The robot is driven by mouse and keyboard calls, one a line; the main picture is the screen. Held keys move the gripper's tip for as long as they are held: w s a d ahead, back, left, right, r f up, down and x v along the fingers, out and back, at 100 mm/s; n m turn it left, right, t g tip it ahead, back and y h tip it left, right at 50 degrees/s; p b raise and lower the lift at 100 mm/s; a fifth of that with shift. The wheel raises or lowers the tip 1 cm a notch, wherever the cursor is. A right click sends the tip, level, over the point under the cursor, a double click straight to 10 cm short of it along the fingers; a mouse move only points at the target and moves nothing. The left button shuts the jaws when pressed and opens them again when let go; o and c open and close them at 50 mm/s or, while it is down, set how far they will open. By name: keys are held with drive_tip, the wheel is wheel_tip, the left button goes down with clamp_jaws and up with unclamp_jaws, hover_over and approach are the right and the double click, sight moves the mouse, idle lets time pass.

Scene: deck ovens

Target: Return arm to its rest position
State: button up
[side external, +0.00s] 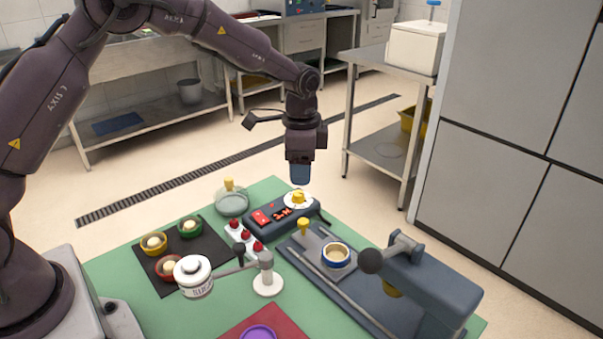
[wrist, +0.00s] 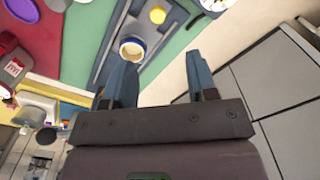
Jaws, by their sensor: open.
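My gripper (side external: 300,180) hangs from my bent arm, fingers pointing down, at the far side of the green work mat (side external: 150,310). In the side view its blue fingers appear just above the scale (side external: 262,217) with its white pan and yellow-knobbed piece (side external: 298,196); the exact gap cannot be judged. In the wrist view the two fingers (wrist: 160,85) stand apart with nothing between them, and pale floor shows past them. A rimmed cup (wrist: 132,48) on the grey press base lies beyond the left finger.
The grey press (side external: 425,290) with its lever and cup (side external: 336,255) occupies the right. A dark tray (side external: 205,262) holds small coloured bowls. A white canister (side external: 193,275) is by a stand (side external: 267,275). A glass dish (side external: 232,203) sits behind. A steel cart (side external: 375,150) and grey cabinets (side external: 520,130) stand right.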

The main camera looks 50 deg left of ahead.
drive_tip(key=s+r+n+t, duration=0.2)
drive_tip(key=s+r, duration=0.4)
drive_tip(key=s, duration=0.3)
drive_tip(key=s+r+n+t, duration=0.1)
drive_tip(key=s+r+n, duration=0.3)
drive_tip(key=s, duration=0.6)
drive_tip(key=s+r+n+t, duration=0.2)
drive_tip(key=s+r+n, duration=0.1)
drive_tip(key=s+r, duration=0.4)
drive_tip(key=s, duration=0.3)
drive_tip(key=shift+a+r+t, duration=0.2)
drive_tip(key=shift+r+t, duration=0.1)
drive_tip(key=shift+r, duration=0.05)
